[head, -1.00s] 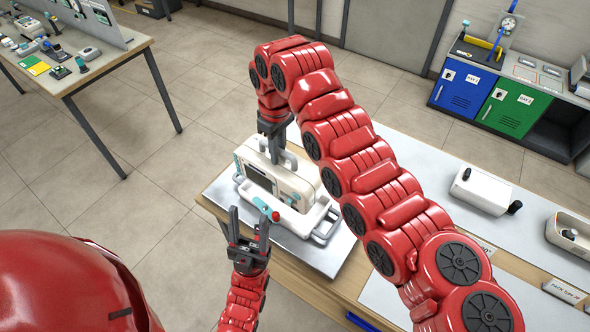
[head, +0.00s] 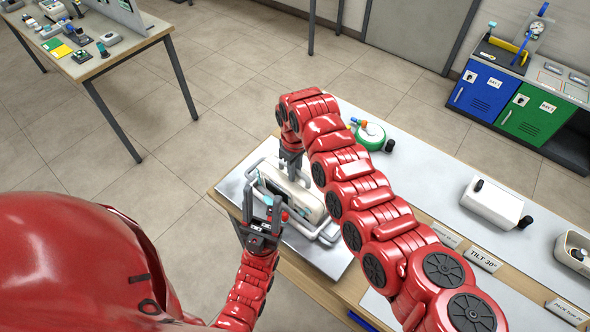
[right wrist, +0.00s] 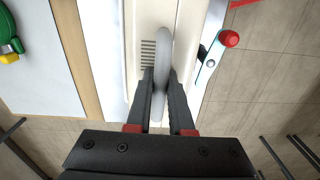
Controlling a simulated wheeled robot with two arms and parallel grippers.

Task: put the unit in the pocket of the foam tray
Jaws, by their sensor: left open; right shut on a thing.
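The unit (head: 308,198) is a cream boxy device with a dark front face and a grey top handle (right wrist: 162,60). It sits in a white frame (head: 328,236) with grey side bars, on the near table. My right gripper (head: 291,172) is shut on the handle from above; in the right wrist view its fingers (right wrist: 160,88) are on either side of it. A lever with a red knob (right wrist: 229,39) is beside the unit. My left gripper (head: 263,203) is open, in front of the unit's left part; contact cannot be told. No foam tray pocket can be made out clearly.
On the table, a green and white round item (head: 370,136) lies behind my right arm. A white box (head: 492,203) and a white open container (head: 565,250) stand at right, near tilt and pack labels. Blue and green cabinets (head: 497,92) stand behind. A side table (head: 140,42) is at upper left.

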